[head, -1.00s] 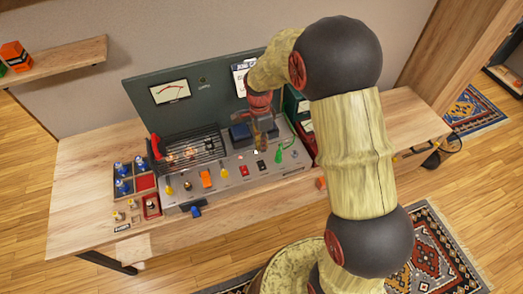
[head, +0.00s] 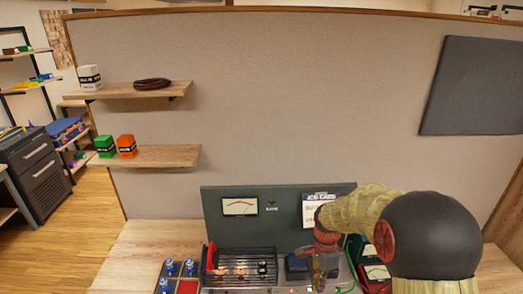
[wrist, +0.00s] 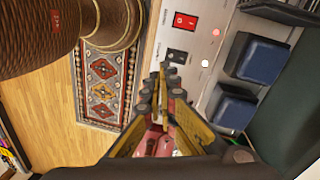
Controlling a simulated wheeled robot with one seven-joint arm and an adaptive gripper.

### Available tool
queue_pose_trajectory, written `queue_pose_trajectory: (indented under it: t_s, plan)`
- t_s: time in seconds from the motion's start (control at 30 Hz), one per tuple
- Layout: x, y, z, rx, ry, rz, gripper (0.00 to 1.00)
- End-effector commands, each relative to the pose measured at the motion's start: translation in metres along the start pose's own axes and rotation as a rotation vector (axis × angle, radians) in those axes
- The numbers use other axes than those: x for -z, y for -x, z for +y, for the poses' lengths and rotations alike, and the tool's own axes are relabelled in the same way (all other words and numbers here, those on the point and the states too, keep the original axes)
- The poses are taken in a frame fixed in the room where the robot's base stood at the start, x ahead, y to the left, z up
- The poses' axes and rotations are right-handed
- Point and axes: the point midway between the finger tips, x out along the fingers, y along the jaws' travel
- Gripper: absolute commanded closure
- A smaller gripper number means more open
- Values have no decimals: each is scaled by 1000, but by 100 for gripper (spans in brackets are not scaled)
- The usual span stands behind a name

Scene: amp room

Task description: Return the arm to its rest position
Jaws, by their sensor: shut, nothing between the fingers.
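My gripper (head: 317,280) hangs low in the head view, in front of the green back panel (head: 275,222) of the amp bench unit. My arm reaches in from the lower right, still extended and bent over the bench. In the wrist view my gripper (wrist: 165,78) is shut with nothing between its fingers. Its tips appear over the grey control panel (wrist: 196,52), beside a black switch (wrist: 177,56) and a red rocker switch (wrist: 186,20). I cannot tell the exact gap between the tips and the panel.
A wire rack (head: 238,268) with small parts stands left of my gripper, beside blue-capped bottles (head: 190,266). Dark blue blocks (wrist: 260,60) sit near the fingers. A green cable and a meter box (head: 377,273) are to the right. Wall shelves (head: 150,156) hang at upper left.

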Motion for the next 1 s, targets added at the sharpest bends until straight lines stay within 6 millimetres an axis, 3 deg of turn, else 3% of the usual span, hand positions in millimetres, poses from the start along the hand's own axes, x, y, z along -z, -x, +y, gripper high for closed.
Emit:
queue_pose_trajectory:
  t_s: [0.1, 0.17, 0.4, 0.6, 0.8, 1.0]
  plan:
    - [-7, -11, 23, -39, 221, -16, 100]
    - [-10, -6, 34, -40, 335, -20, 100]
    - [-27, 44, 89, 25, 803, 18, 100]
    - [-42, 90, 138, 110, 1098, 114, 100]
    - [-56, 122, 183, 195, 1270, 242, 100]
    - [-68, 147, 220, 294, 1299, 379, 100]
